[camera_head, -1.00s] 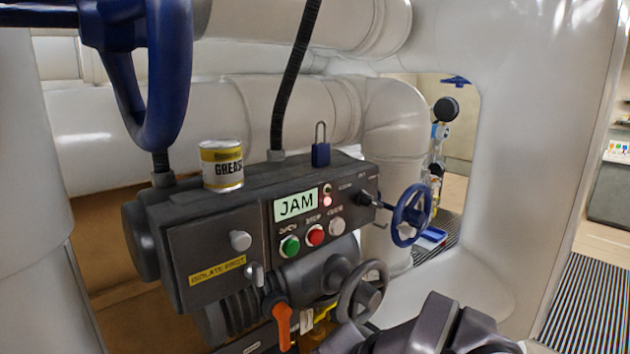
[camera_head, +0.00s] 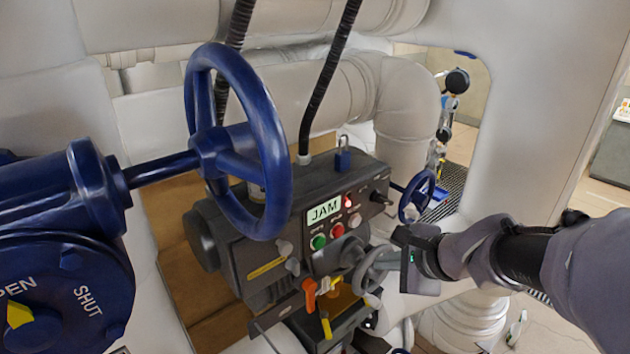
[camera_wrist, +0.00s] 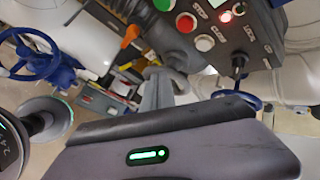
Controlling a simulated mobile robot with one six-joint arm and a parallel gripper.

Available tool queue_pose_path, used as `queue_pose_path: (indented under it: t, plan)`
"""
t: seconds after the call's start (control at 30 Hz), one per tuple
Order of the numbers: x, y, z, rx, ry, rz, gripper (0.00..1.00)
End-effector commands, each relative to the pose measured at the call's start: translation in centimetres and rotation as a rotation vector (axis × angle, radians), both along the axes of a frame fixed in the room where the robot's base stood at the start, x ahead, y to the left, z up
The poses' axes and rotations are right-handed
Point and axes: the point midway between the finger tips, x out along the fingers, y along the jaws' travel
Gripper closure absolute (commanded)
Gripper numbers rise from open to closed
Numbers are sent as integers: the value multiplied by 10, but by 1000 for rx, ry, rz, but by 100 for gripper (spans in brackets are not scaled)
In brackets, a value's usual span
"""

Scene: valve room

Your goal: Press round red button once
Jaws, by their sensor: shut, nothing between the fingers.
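The round red button (camera_head: 337,230) sits in a row on the dark control box (camera_head: 285,205), between a green button (camera_head: 318,242) and a white one (camera_head: 354,220). The red button also shows in the wrist view (camera_wrist: 185,23), near the top and unobstructed. A lit "JAM" display (camera_head: 325,209) and a small glowing red lamp (camera_head: 348,202) are above the buttons. My gripper (camera_head: 378,264) is shut and empty, below and right of the buttons and apart from them. Its fingers overlap the grey handwheel in the head view.
A large blue handwheel (camera_head: 278,160) on a blue valve stands at left front. The grey handwheel (camera_head: 357,284) and an orange lever (camera_head: 310,293) are below the buttons. A blue padlock (camera_head: 343,160) stands on the box. A small blue wheel (camera_head: 410,208) lies right.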

Motion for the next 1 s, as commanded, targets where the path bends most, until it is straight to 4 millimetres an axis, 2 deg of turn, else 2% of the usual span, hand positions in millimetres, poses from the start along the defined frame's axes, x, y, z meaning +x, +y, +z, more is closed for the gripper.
queue_pose_path:
  t: [0.5, 0.7, 1.0]
  plan:
    - [56, 42, 1, -1, 1, 3, 100]
    - [66, 49, 1, -1, 0, 2, 100]
    - [67, 50, 0, -1, -1, 1, 100]
